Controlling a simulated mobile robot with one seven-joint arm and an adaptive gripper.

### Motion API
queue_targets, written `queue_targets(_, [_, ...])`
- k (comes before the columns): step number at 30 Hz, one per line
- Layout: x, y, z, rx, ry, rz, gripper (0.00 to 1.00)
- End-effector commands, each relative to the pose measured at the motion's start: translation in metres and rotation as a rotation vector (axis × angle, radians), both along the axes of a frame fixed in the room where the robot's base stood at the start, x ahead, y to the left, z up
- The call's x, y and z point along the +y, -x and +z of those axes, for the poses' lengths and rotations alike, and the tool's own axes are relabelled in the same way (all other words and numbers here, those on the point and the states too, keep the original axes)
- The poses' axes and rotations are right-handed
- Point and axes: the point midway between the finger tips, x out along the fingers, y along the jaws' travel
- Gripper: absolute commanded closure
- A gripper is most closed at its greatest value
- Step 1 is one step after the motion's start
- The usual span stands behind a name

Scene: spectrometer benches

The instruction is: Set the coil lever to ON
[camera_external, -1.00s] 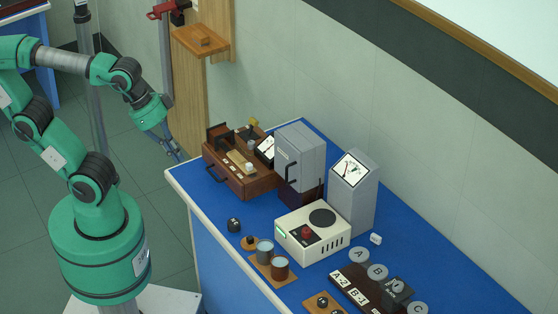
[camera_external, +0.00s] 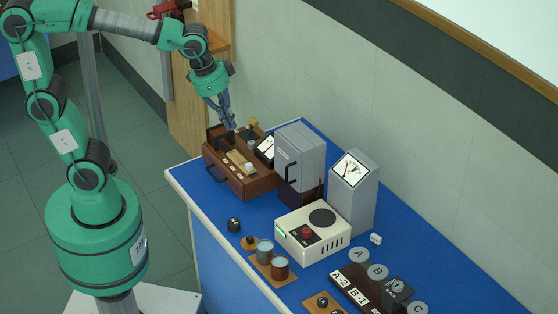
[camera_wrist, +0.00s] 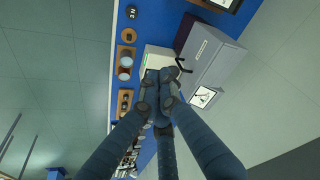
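A brown wooden apparatus box (camera_external: 262,183) stands at the far left end of the blue bench, with a black handle on its front and small fittings on top. I cannot make out which fitting is the coil lever or how it is set. My gripper (camera_external: 231,126) hangs fingers down just above the back left part of this box, apart from it as far as I can tell. In the wrist view, the fingertips of my gripper (camera_wrist: 158,92) meet with nothing seen between them. Only a brown edge of the box (camera_wrist: 212,5) shows at the top there.
A grey cabinet (camera_external: 310,152) stands close to the right of the box. Beyond it are a grey meter tower (camera_external: 350,200) and a cream unit with a red knob (camera_external: 325,247). Cups (camera_external: 280,267) and labelled blocks fill the front. Blue bench (camera_external: 195,188) is bare around the box's left corner.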

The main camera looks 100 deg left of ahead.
Motion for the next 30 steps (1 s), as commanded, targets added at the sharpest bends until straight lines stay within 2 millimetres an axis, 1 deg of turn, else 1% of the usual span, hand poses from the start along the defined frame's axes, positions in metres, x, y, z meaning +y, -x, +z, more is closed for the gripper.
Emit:
queue_targets(1, [0.010,-0.007,0.002,0.012,0.003,0.016,1.00])
queue_targets(6, [0.042,-0.026,0.002,0.044,0.011,0.062,1.00])
queue_targets(15, [0.105,-0.055,-0.006,0.099,0.029,0.142,1.00])
queue_targets(20, [0.140,-0.066,-0.014,0.128,0.042,0.184,1.00])
queue_targets(24, [0.172,-0.074,-0.023,0.151,0.053,0.220,1.00])
queue_targets(30, [0.220,-0.081,-0.039,0.186,0.073,0.273,1.00])
